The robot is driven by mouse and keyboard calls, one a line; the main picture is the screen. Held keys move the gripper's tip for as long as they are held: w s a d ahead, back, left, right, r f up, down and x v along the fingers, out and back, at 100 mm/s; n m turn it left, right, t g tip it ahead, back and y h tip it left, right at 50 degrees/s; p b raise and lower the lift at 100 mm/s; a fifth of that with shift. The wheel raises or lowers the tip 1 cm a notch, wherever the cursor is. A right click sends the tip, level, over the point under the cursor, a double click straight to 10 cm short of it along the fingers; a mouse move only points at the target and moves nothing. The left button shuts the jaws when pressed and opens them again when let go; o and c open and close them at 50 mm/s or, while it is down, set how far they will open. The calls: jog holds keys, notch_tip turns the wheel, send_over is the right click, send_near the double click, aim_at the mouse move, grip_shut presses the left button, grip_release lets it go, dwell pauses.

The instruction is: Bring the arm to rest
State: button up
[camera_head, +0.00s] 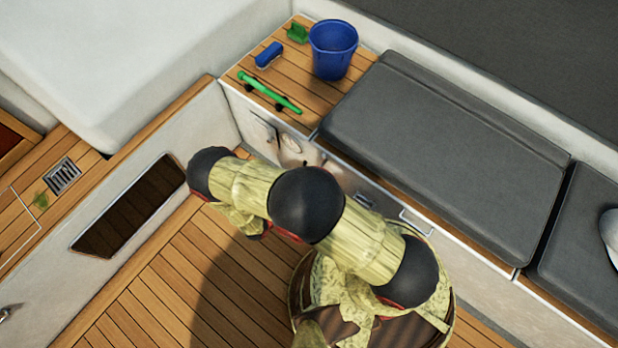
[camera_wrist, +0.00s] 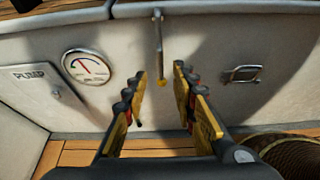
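My arm (camera_head: 310,205) reaches from the lower middle of the head view toward the upper left, above the teak floor and in front of the bench. My gripper is hidden behind my arm in the head view. In the wrist view my gripper (camera_wrist: 162,105) is open, with a clear gap between its two fingers and nothing held. It faces the white bench front (camera_wrist: 205,90). A thin metal rod with a yellowish tip (camera_wrist: 161,60) shows beyond and between the fingers; I cannot tell whether it touches them.
A blue bucket (camera_head: 333,50), a blue brush (camera_head: 268,54), a green scoop (camera_head: 297,33) and a green-handled tool (camera_head: 268,93) lie on the bench end. Grey cushions (camera_head: 440,150) cover the bench. The front has a gauge (camera_wrist: 86,67), a PUMP panel (camera_wrist: 45,90) and a handle (camera_wrist: 242,74). Floor (camera_head: 150,300) is clear at left.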

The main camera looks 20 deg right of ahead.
jog(key=shift+s+a+r, duration=0.1)
jog(key=shift+s+a, duration=0.1)
jog(key=shift+a, duration=0.05)
dwell(0.5)
jog(key=s+d+r+m+g+h, duration=0.2)
jog(key=s+d+r+m+g, duration=0.3)
jog(key=s, duration=0.4)
jog(key=s+a+r+m+g+y, duration=0.1)
jog(key=a+r+m+g+y, duration=0.3)
jog(key=r, duration=0.7)
jog(key=s+d+r+m+t+y, duration=0.1)
jog(key=r+m+y, duration=0.3)
jog(key=r, duration=0.7)
jog(key=a+r+m+g+y, duration=0.2)
jog(key=r+m, duration=0.4)
jog(key=r, duration=0.5)
jog(key=s+d+r+m+t+y, duration=0.1)
jog(key=d+r+m+t, duration=0.2)
jog(key=r, duration=0.7)
jog(key=s+d+r+m+t+y, duration=0.1)
jog(key=s+d+r+m+t, duration=0.1)
jog(key=r, duration=0.8)
jog(key=d+m+t, duration=0.1)
jog(key=d+t, duration=0.1)
jog(key=d, duration=0.1)
jog(key=shift+d+r+t+y, duration=0.15)
jog(key=shift+r+t+y, duration=0.15)
jog(key=shift+t+y, duration=0.1)
